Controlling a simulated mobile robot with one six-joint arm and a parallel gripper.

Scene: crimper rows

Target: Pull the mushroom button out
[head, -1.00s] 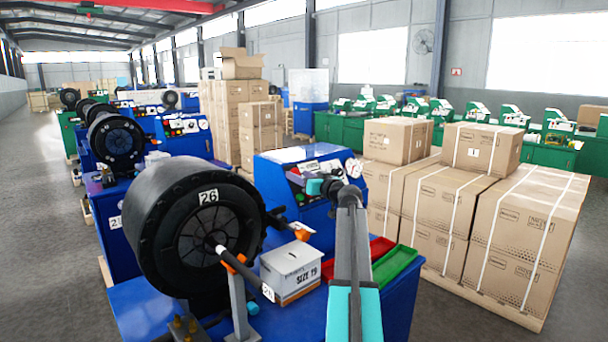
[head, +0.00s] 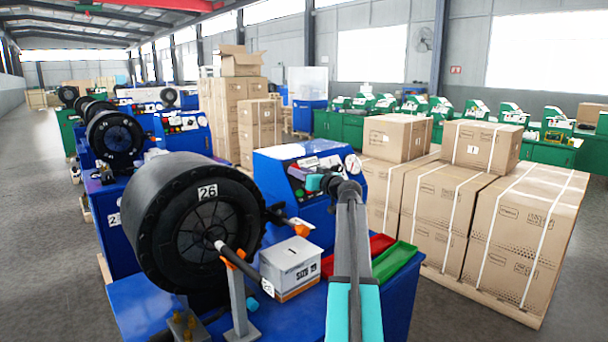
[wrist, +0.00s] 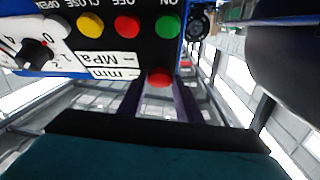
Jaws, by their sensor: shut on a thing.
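The red mushroom button (wrist: 159,77) shows in the wrist view, below the panel's row of round buttons. My gripper (wrist: 159,88) has its two dark fingers on either side of the button and is shut on it. The button's stem and how far it stands out cannot be told.
Yellow (wrist: 90,23), red (wrist: 127,26) and green (wrist: 167,27) buttons sit close by, with a black knob (wrist: 35,53). A large black drum (head: 190,220), a SIZE 19 box (head: 290,265) and red (head: 375,245) and green (head: 395,260) trays stand around the arm.

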